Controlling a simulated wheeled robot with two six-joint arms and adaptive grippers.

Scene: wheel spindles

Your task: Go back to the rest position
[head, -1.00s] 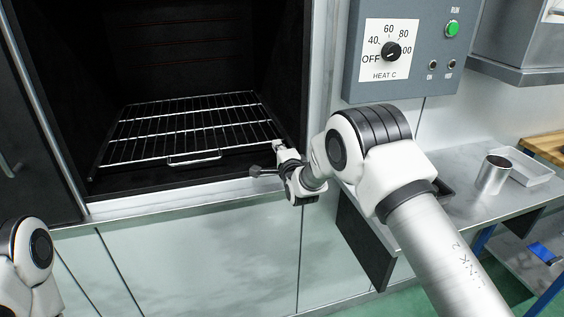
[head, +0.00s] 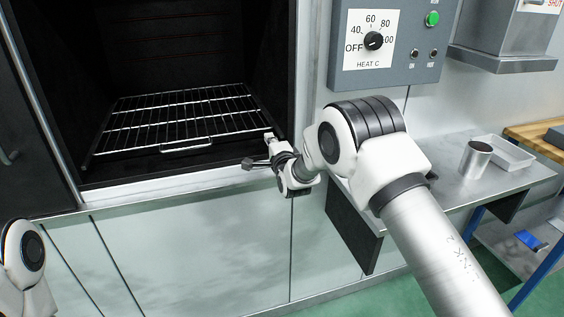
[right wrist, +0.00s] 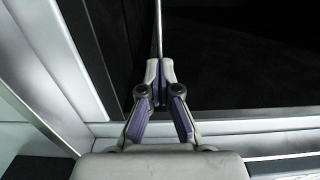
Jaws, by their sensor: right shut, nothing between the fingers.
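My right gripper (head: 250,163) is in front of the open oven's lower right corner in the head view. In the right wrist view its two fingers (right wrist: 160,72) are together at the tips with nothing between them. A thin light line, perhaps a rack or frame edge, rises behind the fingertips. My left arm shows only in part at the lower left edge of the head view, and its gripper is out of the picture.
The oven (head: 130,185) stands open with an empty wire rack (head: 185,108) inside. A control panel (head: 385,75) with a heat dial (head: 373,41) is to its right. A steel counter (head: 440,185) holds a metal cup (head: 476,158) and a white tray (head: 508,154).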

